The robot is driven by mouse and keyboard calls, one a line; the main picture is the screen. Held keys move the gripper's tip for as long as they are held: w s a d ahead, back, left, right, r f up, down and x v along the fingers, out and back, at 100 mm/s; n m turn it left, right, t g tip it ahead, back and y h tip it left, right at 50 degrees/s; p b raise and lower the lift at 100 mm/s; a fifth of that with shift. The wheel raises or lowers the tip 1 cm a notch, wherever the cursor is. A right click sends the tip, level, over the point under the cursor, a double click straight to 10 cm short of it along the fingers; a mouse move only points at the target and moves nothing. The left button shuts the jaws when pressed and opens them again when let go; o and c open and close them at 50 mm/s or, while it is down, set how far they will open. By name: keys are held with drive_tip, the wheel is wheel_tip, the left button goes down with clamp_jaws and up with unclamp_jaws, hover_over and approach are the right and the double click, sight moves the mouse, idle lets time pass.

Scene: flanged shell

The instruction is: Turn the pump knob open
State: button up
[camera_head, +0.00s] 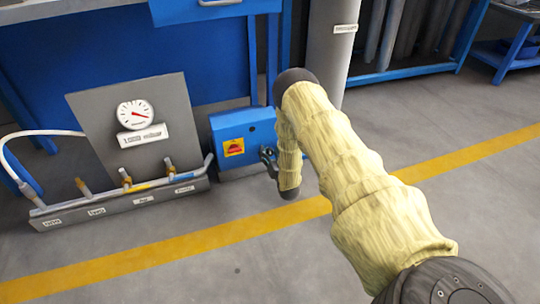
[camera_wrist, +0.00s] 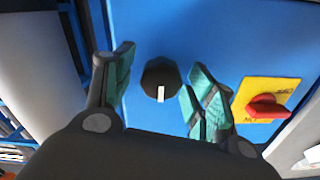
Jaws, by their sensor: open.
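The pump knob is not labelled in view. A dark round knob (camera_wrist: 158,76) with a white pointer mark sits on the blue box face in the wrist view, its mark pointing down. A red switch (camera_wrist: 266,107) on a yellow plate sits to its right; it also shows in the head view (camera_head: 235,147). My gripper (camera_wrist: 155,82) is open, with its green-padded fingers on either side of the dark knob; I cannot tell if they touch it.
A grey panel with a gauge (camera_head: 135,114) and a valve manifold (camera_head: 125,204) stands left of the box. A grey cylinder (camera_head: 335,45) stands behind my arm. A blue cabinet (camera_head: 110,50) is at the back. The floor in front, with a yellow line (camera_head: 180,247), is clear.

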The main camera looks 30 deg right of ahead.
drive_tip(key=c, duration=1)
drive_tip(key=shift+c, duration=0.2)
drive_tip(key=shift+r+n+p, duration=0.1)
drive_tip(key=shift+n+p, duration=0.2)
drive_tip(key=shift+p, duration=0.05)
drive_tip(key=n+p, duration=0.2)
drive_tip(key=shift+a+r+n, duration=0.1)
drive_tip(key=shift+n, duration=0.3)
drive_tip(key=n+p, duration=0.3)
drive_tip(key=n, duration=0.2)
drive_tip(key=shift+a, duration=0.1)
drive_tip(key=n, duration=0.1)
drive_tip(key=n+p, duration=0.1)
drive_tip(key=n, duration=0.3)
drive_tip(key=shift+f, duration=0.25)
drive_tip(key=n, duration=0.4)
drive_tip(key=shift+f+n+p, duration=0.1)
drive_tip(key=shift+n+p, duration=0.2)
drive_tip(key=shift+p, duration=0.1)
